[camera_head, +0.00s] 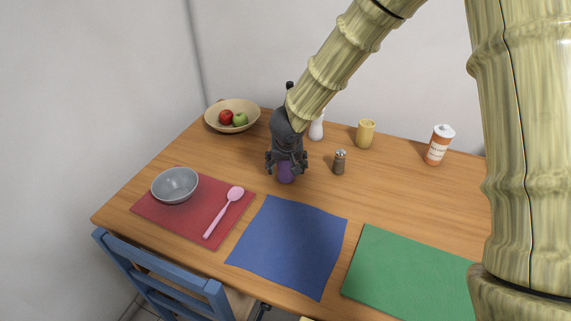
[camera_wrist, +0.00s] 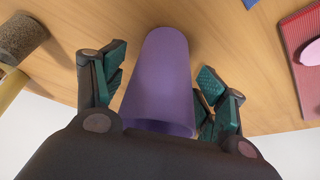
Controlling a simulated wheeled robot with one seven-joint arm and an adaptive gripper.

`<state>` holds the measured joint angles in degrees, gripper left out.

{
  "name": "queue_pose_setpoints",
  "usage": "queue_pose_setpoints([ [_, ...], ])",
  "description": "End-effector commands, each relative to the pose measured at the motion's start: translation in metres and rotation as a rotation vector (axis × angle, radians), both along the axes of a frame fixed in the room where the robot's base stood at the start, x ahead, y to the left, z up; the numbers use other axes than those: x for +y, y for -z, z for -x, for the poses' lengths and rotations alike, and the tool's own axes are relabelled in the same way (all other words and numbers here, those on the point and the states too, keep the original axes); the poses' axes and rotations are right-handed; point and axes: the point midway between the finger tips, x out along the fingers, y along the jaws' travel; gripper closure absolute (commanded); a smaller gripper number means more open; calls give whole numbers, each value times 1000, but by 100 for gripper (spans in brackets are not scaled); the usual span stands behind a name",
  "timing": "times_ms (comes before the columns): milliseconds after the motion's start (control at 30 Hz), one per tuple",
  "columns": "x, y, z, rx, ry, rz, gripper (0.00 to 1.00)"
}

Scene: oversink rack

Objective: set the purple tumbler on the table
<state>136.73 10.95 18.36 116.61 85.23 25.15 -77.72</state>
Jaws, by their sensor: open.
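The purple tumbler (camera_head: 286,173) stands on the wooden table (camera_head: 398,190), behind the blue mat in the head view. In the wrist view the tumbler (camera_wrist: 160,80) shows large between the fingers, its rim toward my gripper. My gripper (camera_head: 286,165) points down over the tumbler with its fingers open on either side of it. In the wrist view the open fingers (camera_wrist: 160,88) have green pads; the left one looks apart from the tumbler and the right one is close to it. I cannot tell if the right one touches.
A blue mat (camera_head: 290,245) lies in front, with a red mat (camera_head: 215,226) holding a grey bowl (camera_head: 175,185) and pink spoon (camera_head: 222,213) at left. A green mat (camera_head: 410,275) lies at right. A pepper shaker (camera_head: 339,162), yellow cup (camera_head: 366,134) and white bottle (camera_head: 316,128) stand nearby.

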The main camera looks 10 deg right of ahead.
Motion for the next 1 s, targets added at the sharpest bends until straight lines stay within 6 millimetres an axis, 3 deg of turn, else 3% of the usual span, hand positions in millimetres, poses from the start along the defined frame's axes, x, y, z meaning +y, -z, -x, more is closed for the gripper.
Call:
queue_pose_setpoints([
  [167, 0, -3, 0, -1, 0, 0, 28],
  [700, 6, -85, 35, -1, 0, -2, 28],
  [1000, 8, -110, 46, 0, 1, 0, 28],
])
